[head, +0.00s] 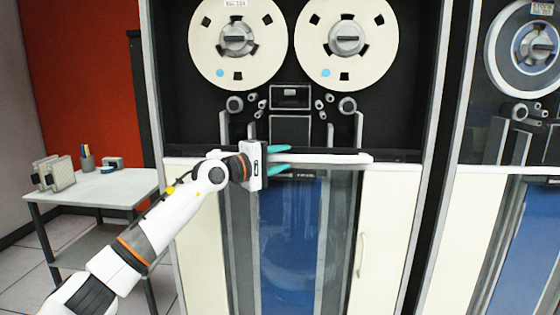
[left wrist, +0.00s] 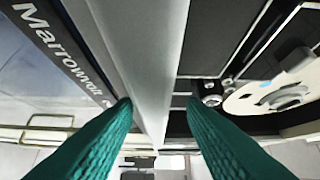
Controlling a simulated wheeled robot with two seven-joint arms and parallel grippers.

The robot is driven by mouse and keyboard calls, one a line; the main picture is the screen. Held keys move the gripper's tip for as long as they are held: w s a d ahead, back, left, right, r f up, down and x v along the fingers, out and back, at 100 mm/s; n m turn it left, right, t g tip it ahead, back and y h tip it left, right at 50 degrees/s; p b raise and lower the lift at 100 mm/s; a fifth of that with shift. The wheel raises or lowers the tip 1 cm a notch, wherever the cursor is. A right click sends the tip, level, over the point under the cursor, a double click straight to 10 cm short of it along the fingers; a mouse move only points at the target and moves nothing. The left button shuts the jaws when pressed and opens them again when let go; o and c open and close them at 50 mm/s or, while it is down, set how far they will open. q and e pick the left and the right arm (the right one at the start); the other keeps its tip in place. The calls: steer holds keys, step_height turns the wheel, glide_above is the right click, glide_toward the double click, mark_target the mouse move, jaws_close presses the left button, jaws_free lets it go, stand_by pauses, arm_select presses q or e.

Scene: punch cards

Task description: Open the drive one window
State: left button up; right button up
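The tape drive (head: 290,115) in the middle of the head view has two cream reels that show clear and untinted. A long white bar (head: 335,159) crosses the cabinet below them, apparently an edge of its window. My left gripper (head: 279,160) has one teal finger above the bar and one below it, near its left part. In the left wrist view the pale bar (left wrist: 150,50) runs between the spread fingers of the left gripper (left wrist: 158,105); I cannot tell whether they touch it. My right gripper is not in view.
Below the bar are a blue glass panel (head: 290,240) and a cream door (head: 385,240) with a handle. A second drive (head: 525,60), its reel bluish, stands at the right. A small table (head: 95,187) with a pen cup stands at the left.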

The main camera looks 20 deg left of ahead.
arm_select(q)
step_height(320, 180, up, 10)
steer(key=shift+f, duration=0.15)
stand_by(0.4)
